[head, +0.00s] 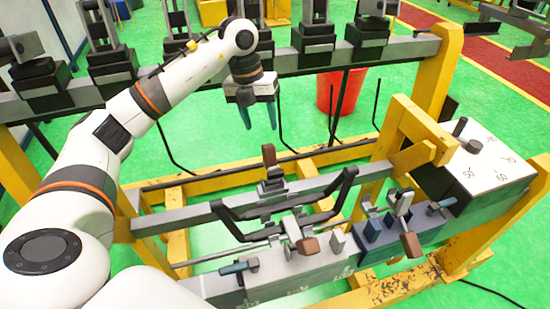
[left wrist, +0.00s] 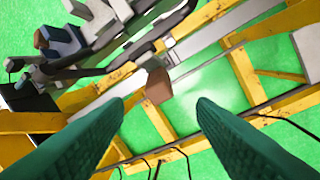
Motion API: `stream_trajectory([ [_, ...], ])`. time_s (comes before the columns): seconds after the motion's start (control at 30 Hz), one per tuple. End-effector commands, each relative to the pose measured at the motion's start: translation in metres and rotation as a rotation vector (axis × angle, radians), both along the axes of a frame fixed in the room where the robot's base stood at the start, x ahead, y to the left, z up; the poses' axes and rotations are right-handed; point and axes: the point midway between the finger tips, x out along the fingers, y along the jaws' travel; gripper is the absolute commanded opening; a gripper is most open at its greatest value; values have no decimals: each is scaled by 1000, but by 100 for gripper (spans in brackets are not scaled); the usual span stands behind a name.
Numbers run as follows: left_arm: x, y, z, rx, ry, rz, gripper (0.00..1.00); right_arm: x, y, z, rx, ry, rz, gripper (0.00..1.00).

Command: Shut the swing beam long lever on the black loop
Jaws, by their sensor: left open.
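The black loop (head: 343,190) is an angular black frame lying over the grey beams in the middle of the head view. A lever with a brown handle (head: 269,155) stands upright at the loop's far side. In the left wrist view a brown handle (left wrist: 158,86) shows beyond and between my fingertips, apart from both. Another brown-handled lever (head: 308,245) lies at the loop's near side. Which one is the swing beam long lever I cannot tell for sure. My left gripper (head: 259,117) is open and empty, above and behind the upright handle. My right gripper is out of view.
A brown-handled clamp (head: 411,244) sits on the block to the right, before a white-topped box (head: 487,160). Yellow frame posts (head: 448,70) stand at the right. A rail with several black fixtures crosses the back, with a red bin (head: 340,92) behind it.

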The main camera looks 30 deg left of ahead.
Motion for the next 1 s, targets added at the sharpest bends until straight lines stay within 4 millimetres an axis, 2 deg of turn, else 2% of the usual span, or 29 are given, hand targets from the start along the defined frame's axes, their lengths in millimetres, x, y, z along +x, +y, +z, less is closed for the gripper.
stream_trajectory([
  [0.1,0,-2,-11,0,4,-1,51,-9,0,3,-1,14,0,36],
  [0.6,5,-20,-99,-2,4,-2,51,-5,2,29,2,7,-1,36],
  [0.8,7,-22,-114,-1,1,-2,51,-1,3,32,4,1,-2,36],
  [1.0,7,-22,-117,-2,0,-2,51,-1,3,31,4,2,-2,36],
])
